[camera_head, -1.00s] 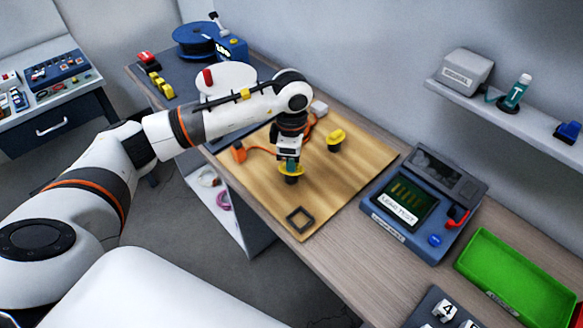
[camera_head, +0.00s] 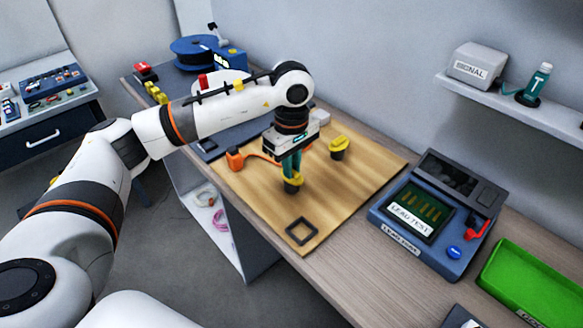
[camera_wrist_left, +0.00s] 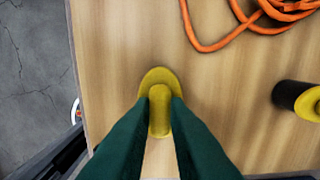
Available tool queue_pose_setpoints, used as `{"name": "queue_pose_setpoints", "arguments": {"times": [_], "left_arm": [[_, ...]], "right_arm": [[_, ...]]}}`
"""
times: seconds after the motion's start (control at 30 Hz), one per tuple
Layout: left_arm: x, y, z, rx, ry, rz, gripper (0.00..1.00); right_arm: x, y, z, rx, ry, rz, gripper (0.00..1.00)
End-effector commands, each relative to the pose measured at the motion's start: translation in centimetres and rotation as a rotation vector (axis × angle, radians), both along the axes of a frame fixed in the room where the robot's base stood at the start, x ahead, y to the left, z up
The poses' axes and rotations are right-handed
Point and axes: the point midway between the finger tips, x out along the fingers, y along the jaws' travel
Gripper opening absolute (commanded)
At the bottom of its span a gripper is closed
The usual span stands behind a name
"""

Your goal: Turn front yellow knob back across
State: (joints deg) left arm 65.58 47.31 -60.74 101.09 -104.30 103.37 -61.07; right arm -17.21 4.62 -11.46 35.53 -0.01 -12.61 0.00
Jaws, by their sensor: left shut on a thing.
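The front yellow knob (camera_head: 292,183) stands on the wooden board (camera_head: 340,205). In the left wrist view the yellow knob (camera_wrist_left: 159,88) has a round disc with a raised grip bar, which points along the picture's up-down direction. My left gripper (camera_head: 292,172) comes down from above. Its green fingers (camera_wrist_left: 158,112) are shut on the bar, one on each side. The knob's dark base is partly hidden. A second yellow knob (camera_head: 339,145) stands farther back on the board, and it also shows at the right edge of the left wrist view (camera_wrist_left: 308,102). My right gripper is not in view.
An orange cable with an orange plug (camera_head: 235,159) lies on the board's left side. A black square frame (camera_head: 301,231) lies near the front corner. A blue tester (camera_head: 425,225) stands right of the board, with a green tray (camera_head: 535,285) beyond it.

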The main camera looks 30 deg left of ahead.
Motion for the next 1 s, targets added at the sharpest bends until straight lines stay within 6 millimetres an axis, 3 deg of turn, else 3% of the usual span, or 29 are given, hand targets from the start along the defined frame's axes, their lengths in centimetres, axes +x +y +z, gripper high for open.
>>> {"name": "queue_pose_setpoints", "arguments": {"times": [0.5,0.53,0.67,1.0], "left_arm": [[0.05,-0.02,0.15,-0.001,-0.003,-0.022,0.0],[0.05,-0.02,0.16,-0.001,-0.003,-0.022,0.16],[0.04,-0.01,0.12,-0.001,-0.003,-0.021,0.36],[0.06,-0.02,0.39,-0.001,-0.002,-0.02,0.36]], "right_arm": [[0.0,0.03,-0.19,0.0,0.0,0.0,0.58],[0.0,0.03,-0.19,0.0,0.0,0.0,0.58],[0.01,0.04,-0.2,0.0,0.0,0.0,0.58],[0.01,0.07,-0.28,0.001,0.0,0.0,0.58]]}}
